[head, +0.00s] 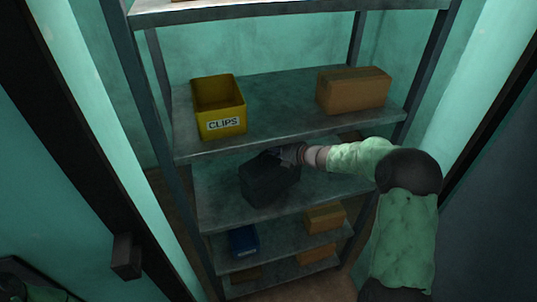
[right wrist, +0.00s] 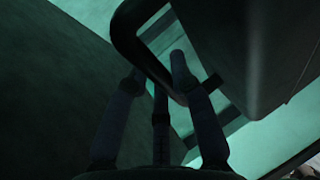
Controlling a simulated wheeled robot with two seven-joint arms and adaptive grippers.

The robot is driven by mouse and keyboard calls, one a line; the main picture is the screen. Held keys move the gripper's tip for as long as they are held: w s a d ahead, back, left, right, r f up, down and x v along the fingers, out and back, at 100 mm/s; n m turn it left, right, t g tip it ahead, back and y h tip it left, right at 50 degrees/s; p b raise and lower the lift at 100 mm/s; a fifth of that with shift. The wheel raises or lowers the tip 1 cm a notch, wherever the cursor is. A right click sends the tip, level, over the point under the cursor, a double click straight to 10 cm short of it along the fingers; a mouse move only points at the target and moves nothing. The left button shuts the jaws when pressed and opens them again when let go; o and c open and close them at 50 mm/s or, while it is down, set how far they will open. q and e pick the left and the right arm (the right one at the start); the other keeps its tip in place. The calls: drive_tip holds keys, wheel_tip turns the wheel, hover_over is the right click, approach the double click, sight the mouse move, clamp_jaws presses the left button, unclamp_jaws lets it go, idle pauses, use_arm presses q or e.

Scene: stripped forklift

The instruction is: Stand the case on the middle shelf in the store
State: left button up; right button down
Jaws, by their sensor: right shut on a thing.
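The dark case (head: 268,182) is at the left-centre of the middle shelf (head: 335,188) in the head view, roughly upright. I cannot tell whether its base touches the shelf board. My right gripper (head: 291,154) reaches in from the right, under the shelf above, and is shut on the case's handle. In the right wrist view the gripper's fingers (right wrist: 160,100) are around the dark handle (right wrist: 134,45), and the case body (right wrist: 262,45) fills the upper right. My left gripper is not in view.
The shelf above holds a yellow CLIPS bin (head: 219,107) and a cardboard box (head: 353,89). Lower shelves hold a blue bin (head: 243,240) and small boxes (head: 325,218). Grey uprights and a dark door frame (head: 85,190) bound the space.

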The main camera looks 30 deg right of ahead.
sight(269, 157)
drive_tip(key=shift+w+a+r, duration=0.15)
drive_tip(key=shift+w, duration=0.35)
drive_tip(key=shift+w+f, duration=0.2)
drive_tip(key=shift+f+b, duration=0.5)
drive_tip(key=shift+f, duration=1.05)
drive_tip(key=shift+s, duration=0.1)
drive_tip(key=c, duration=1.1)
unclamp_jaws()
drive_tip(key=shift+a+f, duration=0.1)
drive_tip(key=shift+f, duration=0.15)
drive_tip(key=shift+r, duration=0.1)
drive_tip(key=shift+s+r, duration=0.1)
drive_tip(key=shift+s, duration=0.1)
drive_tip(key=p+v, duration=0.1)
drive_tip(key=v, duration=1)
drive_tip(key=shift+s+r, duration=0.1)
drive_tip(key=shift+s, duration=0.2)
